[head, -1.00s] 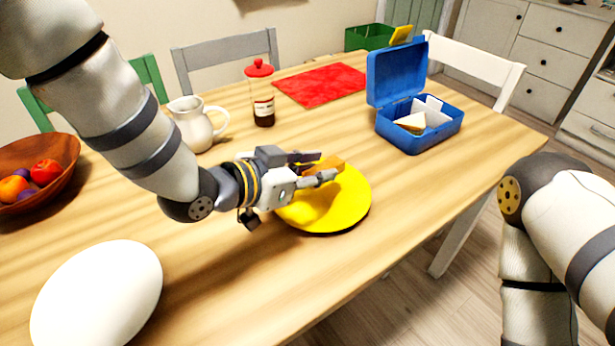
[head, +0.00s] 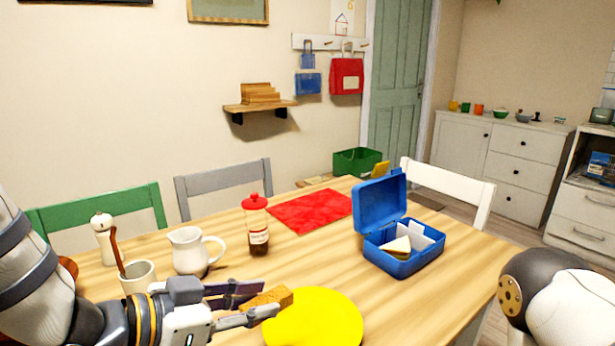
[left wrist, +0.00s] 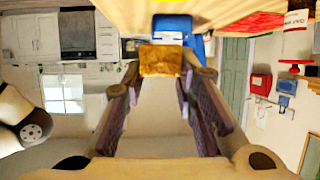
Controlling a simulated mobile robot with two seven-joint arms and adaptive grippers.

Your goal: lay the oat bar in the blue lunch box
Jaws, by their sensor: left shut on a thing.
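The oat bar (head: 277,298) is a small brown block held between the fingers of my left gripper (head: 262,300), just above the yellow plate (head: 318,322). In the left wrist view the oat bar (left wrist: 162,60) sits across the fingertips of the left gripper (left wrist: 167,72). The blue lunch box (head: 405,265) stands open to the right and farther back, its lid raised at the back. A sandwich wedge (head: 398,246) and a white divider show inside it. The lunch box (left wrist: 201,48) also shows beyond the bar in the left wrist view. My right gripper is out of view.
A red-lidded jar (head: 257,228), a white jug (head: 192,252), a cup (head: 138,278) and a pepper mill (head: 104,238) stand left of the lunch box. A red mat (head: 312,211) lies behind. The wood between plate and lunch box is clear.

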